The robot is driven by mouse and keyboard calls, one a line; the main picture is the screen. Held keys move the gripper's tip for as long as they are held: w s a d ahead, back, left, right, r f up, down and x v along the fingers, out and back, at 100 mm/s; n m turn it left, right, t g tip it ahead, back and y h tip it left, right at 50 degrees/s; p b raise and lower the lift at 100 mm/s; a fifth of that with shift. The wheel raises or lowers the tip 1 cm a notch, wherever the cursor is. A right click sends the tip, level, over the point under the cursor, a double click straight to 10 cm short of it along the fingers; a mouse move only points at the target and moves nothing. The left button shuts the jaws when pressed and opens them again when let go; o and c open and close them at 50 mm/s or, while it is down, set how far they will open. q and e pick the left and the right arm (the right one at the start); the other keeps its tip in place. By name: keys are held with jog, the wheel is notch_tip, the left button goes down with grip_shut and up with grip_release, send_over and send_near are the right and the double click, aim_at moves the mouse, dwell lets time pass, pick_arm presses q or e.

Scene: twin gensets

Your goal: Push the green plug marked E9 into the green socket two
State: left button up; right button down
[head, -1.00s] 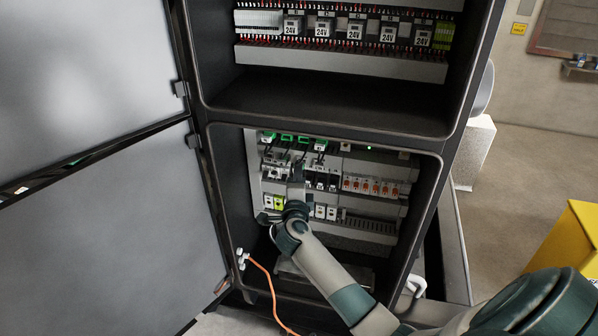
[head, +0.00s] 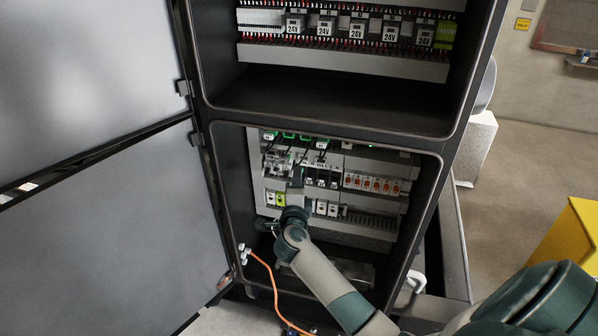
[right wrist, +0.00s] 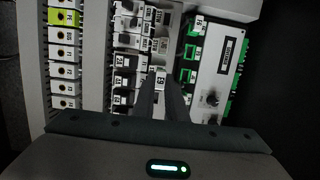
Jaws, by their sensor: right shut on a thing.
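My right gripper (head: 297,182) reaches into the lower cabinet bay, in front of the rows of modules. In the right wrist view its two dark fingers (right wrist: 162,96) are shut on a small plug (right wrist: 160,78) with a white label that seems to read E9. The plug's green body is hidden or too dark to tell. Green sockets (right wrist: 190,52) stand in a column to the right of the fingers in that view. In the head view the green sockets (head: 288,136) show along the top of the bay, above the gripper. The plug appears apart from them. My left gripper is out of view.
Breakers with red switches (head: 372,183) sit right of the gripper, and white modules with a yellow-green one (head: 281,199) below left. The bay's dark frame (head: 436,185) surrounds the arm. An open grey door (head: 100,230) and orange cable (head: 272,280) are at left.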

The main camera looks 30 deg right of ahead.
jog(key=shift+p+v, duration=0.35)
jog(key=shift+v, duration=0.75)
jog(key=shift+w+a+r, duration=0.15)
jog(key=shift+w+a, duration=0.1)
jog(key=w+a+r, duration=0.3)
jog(key=w+r, duration=0.1)
jog(key=r, duration=0.2)
jog(key=shift+a, duration=0.25)
dwell(0.5)
jog(key=shift+w+d, duration=0.1)
jog(key=shift+s+d+x, duration=0.15)
jog(key=shift+d+x, duration=0.05)
jog(key=shift+x, duration=0.85)
jog(key=shift+s+d+x, duration=0.15)
jog(key=shift+d+x, duration=0.05)
jog(key=shift+x, duration=0.8)
jog(key=shift+s+d+x, duration=0.15)
jog(key=shift+d+x, duration=0.05)
jog(key=shift+x, duration=0.85)
jog(key=shift+d+x, duration=0.25)
jog(key=shift+x, duration=1.1)
dwell(0.8)
